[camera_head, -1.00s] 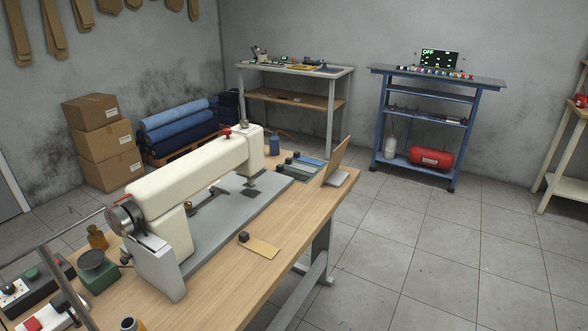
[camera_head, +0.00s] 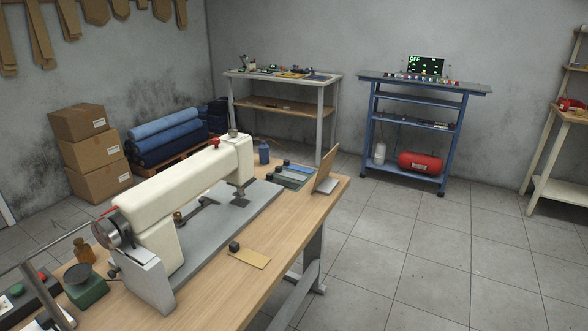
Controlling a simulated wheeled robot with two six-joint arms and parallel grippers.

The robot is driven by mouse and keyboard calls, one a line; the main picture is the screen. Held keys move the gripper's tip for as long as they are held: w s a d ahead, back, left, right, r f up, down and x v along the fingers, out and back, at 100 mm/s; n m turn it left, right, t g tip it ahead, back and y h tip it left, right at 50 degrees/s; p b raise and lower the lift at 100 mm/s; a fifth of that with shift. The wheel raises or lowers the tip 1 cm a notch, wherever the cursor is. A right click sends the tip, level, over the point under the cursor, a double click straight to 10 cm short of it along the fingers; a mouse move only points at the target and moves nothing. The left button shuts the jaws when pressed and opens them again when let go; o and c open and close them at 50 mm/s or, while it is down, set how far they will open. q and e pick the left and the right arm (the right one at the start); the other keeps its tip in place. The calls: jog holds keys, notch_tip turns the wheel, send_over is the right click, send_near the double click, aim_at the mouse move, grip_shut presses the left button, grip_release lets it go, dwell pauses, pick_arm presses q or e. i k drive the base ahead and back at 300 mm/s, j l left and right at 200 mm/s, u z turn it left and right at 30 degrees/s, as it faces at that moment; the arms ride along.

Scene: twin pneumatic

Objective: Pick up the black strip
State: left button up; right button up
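Several flat strips lie side by side on the wooden sewing table (camera_head: 215,298), just left of the open laptop (camera_head: 326,172), each with a small black block at its left end. The strip nearest the sewing machine is the darkest (camera_head: 285,182), and it looks dark grey to black; it is too small to tell its colour surely. A blue strip (camera_head: 300,168) lies at the far side of the group. A tan strip (camera_head: 251,258) with a black block (camera_head: 234,246) lies apart at the table's near right edge. Neither of my grippers is in view.
A cream sewing machine (camera_head: 180,190) on a grey plate fills the table's middle. A blue bottle (camera_head: 264,152) stands behind the strips. A blue shelf rack (camera_head: 370,125) and a grey workbench (camera_head: 320,98) stand at the back wall. The tiled floor right of the table is clear.

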aim_at(270, 176)
jog(key=i+l, duration=0.15)
jog(key=l, duration=0.15)
jog(key=i+l, duration=0.15)
jog(key=l, duration=0.2)
jog(key=i+l+u, duration=0.1)
jog(key=l, duration=0.2)
jog(key=i+l, duration=0.2)
jog(key=l, duration=0.15)
jog(key=i+l, duration=0.15)
jog(key=l, duration=0.15)
jog(key=u, duration=0.05)
